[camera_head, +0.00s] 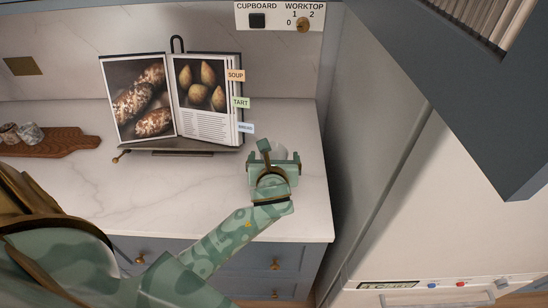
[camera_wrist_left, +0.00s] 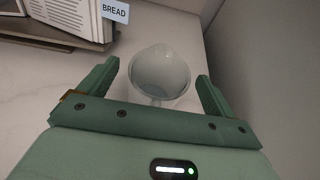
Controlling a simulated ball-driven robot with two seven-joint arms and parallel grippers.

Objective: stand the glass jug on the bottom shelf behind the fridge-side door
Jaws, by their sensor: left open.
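The glass jug (camera_wrist_left: 160,72) stands on the worktop near its right end, its round mouth seen from above in the left wrist view. Its handle side seems to face my palm. In the head view the jug (camera_head: 278,150) is mostly hidden behind my left gripper (camera_head: 273,160). The gripper is open, with one finger on each side of the jug and a visible gap to each in the left wrist view (camera_wrist_left: 158,72). My right gripper is not in view. I cannot make out an open cupboard or its bottom shelf.
A cookbook (camera_head: 188,95) with tabs stands on a holder left of the jug. A wooden board (camera_head: 60,143) with small items lies further left. A white fridge (camera_head: 450,215) stands right of the worktop.

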